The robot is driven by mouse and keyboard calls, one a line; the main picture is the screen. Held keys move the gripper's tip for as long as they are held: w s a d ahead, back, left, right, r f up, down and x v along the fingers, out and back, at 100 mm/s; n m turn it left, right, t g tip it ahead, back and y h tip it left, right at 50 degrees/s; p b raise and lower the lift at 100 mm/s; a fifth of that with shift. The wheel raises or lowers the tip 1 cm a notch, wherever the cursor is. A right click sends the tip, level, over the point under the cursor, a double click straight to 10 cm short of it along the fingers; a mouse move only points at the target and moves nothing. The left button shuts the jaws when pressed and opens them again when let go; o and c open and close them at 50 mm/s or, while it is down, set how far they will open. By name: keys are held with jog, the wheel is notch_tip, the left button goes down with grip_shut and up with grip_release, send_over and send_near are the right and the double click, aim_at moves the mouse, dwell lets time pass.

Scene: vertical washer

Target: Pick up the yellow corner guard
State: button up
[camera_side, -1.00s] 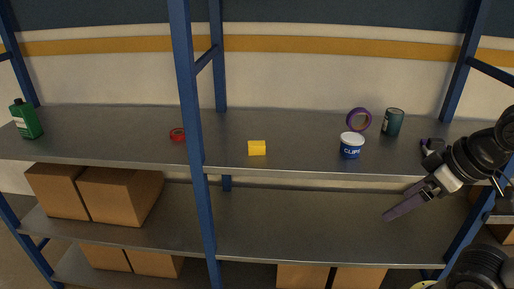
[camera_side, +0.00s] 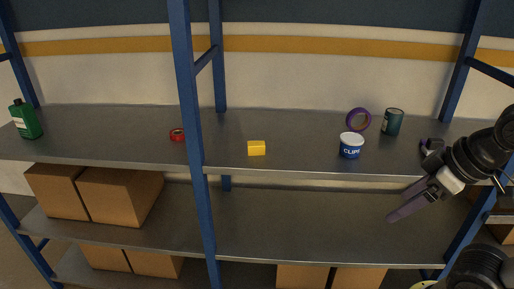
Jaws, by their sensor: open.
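The yellow corner guard (camera_side: 256,148) is a small yellow block-like piece. It lies on the upper grey shelf, near the front edge and right of the blue post. My gripper (camera_side: 397,212) is at the right, in front of the shelves and below the upper shelf's level, well to the right of the corner guard. Its long dark fingers point down and left. The fingers are open with nothing visible between them.
On the upper shelf (camera_side: 300,150) stand a blue-white tub (camera_side: 351,146), a purple tape roll (camera_side: 359,119), a dark can (camera_side: 393,122), a red roll (camera_side: 177,135) and a green bottle (camera_side: 26,119). A blue post (camera_side: 188,100) rises left of the guard. Cardboard boxes (camera_side: 120,194) fill lower shelves.

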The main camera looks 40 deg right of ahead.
jog(key=w+a+r+n+y, duration=0.25)
jog(key=w+r+n, duration=0.45)
jog(key=w+r, duration=0.85)
jog(key=g+y, duration=0.1)
jog(key=y, duration=0.1)
send_over(257, 144)
jog(key=s+d, duration=0.4)
jog(key=s, duration=0.1)
notch_tip(257, 144, down, 15)
jog(key=shift+n, duration=0.3)
jog(key=x, duration=0.7)
jog(key=shift+w+d+f, duration=0.1)
jog(key=shift+d+f, duration=0.05)
jog(key=shift+f, duration=0.15)
jog(key=shift+w+d+x, duration=0.1)
jog(key=shift+x, duration=1.3)
jog(key=shift+w+d+x, duration=0.1)
jog(key=shift+w+x, duration=0.05)
jog(key=shift+x, duration=1.3)
